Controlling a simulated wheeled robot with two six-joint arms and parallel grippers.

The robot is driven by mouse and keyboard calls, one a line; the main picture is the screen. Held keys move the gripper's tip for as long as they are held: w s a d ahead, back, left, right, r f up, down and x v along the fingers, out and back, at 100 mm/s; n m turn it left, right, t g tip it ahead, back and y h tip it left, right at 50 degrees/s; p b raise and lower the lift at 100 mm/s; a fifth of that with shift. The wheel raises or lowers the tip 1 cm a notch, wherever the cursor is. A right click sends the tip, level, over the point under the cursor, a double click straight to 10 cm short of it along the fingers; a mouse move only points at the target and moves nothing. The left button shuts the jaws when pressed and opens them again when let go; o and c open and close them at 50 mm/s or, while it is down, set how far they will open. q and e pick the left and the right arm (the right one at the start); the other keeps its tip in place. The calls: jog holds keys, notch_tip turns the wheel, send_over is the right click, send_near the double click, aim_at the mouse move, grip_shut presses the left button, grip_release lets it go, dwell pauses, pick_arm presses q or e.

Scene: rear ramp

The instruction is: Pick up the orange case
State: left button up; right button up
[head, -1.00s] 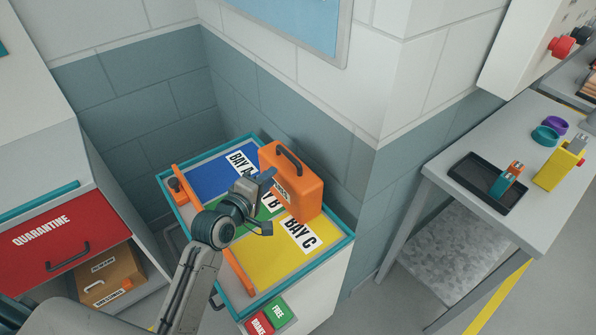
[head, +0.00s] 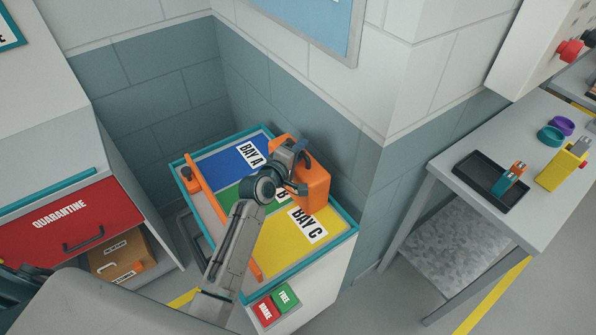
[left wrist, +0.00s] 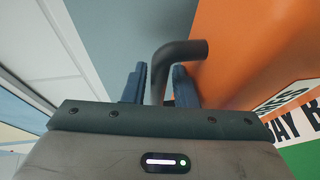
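The orange case (head: 317,187) stands upright on the coloured top of the cart (head: 345,232), by its wall-side edge near the BAY B label. My left gripper (head: 297,166) is at the top of the case and hides its handle in the head view. In the left wrist view the dark handle (left wrist: 160,78) lies between the two blue fingers of my left gripper (left wrist: 159,88). The fingers are open, with a narrow gap showing on each side of the handle. The case's orange side (left wrist: 255,55) fills the right of that view. My right gripper is not in view.
An orange bar (head: 195,184) runs along the cart's left side. The wall (head: 290,110) stands close behind the cart. At left is a red QUARANTINE drawer (head: 75,222) above a brown box (head: 122,258). At right, a table (head: 455,167) holds a black tray (head: 477,177).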

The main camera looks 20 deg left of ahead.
pick_arm(q)
jog(key=shift+c, duration=0.3)
grip_shut()
dwell(1.1)
dwell(0.3)
